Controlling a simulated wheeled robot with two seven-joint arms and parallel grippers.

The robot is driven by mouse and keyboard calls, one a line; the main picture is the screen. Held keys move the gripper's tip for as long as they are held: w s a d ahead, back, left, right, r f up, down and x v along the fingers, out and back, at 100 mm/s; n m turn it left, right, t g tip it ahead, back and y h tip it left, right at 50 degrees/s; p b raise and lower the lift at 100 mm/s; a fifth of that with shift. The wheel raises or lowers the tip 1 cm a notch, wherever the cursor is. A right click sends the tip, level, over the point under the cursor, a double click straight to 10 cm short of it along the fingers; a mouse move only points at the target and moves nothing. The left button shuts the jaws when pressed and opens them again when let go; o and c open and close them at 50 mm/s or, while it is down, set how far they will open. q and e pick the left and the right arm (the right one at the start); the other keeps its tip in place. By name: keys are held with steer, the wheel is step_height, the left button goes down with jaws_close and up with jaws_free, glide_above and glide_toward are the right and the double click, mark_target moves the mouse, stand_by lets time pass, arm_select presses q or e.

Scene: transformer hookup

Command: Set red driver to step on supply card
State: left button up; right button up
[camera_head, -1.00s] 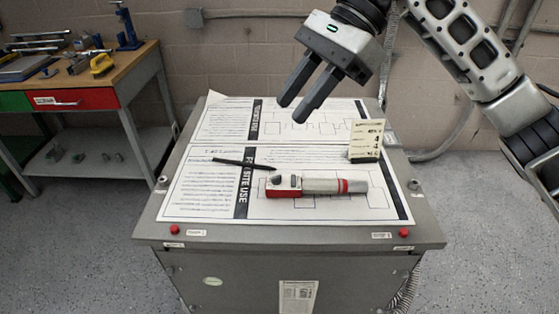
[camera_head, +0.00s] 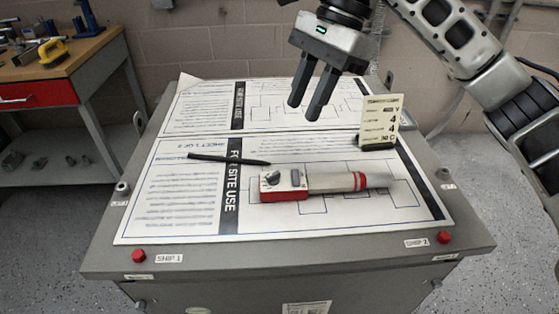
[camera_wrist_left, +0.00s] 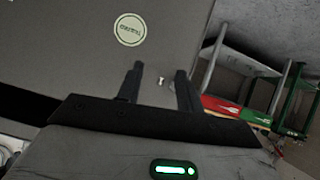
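The red driver (camera_head: 325,184) lies flat across the lower sheet on the cabinet top. Its red and white end with a dark knob points left, and its grey end with a red band points right. The supply card (camera_head: 381,118) stands upright in a small dark base (camera_head: 377,142) behind the driver's right end. My right gripper (camera_head: 305,112) hangs open and empty above the upper sheet, left of the card and apart from the driver. My left gripper (camera_wrist_left: 160,88) shows only in the left wrist view, open and empty, facing a grey panel.
A black pen (camera_head: 228,159) lies left of the driver. Printed sheets (camera_head: 165,220) cover most of the grey cabinet top (camera_head: 105,255). Red buttons sit at its front corners, including the left one (camera_head: 138,256). A workbench (camera_head: 95,45) with tools stands at the left.

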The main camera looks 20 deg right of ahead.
mark_target(276, 173)
steer(key=x, duration=1.1)
steer(key=shift+a+f, duration=0.2)
steer(key=shift+f, duration=0.15)
steer(key=shift+c, duration=0.3)
jaws_close()
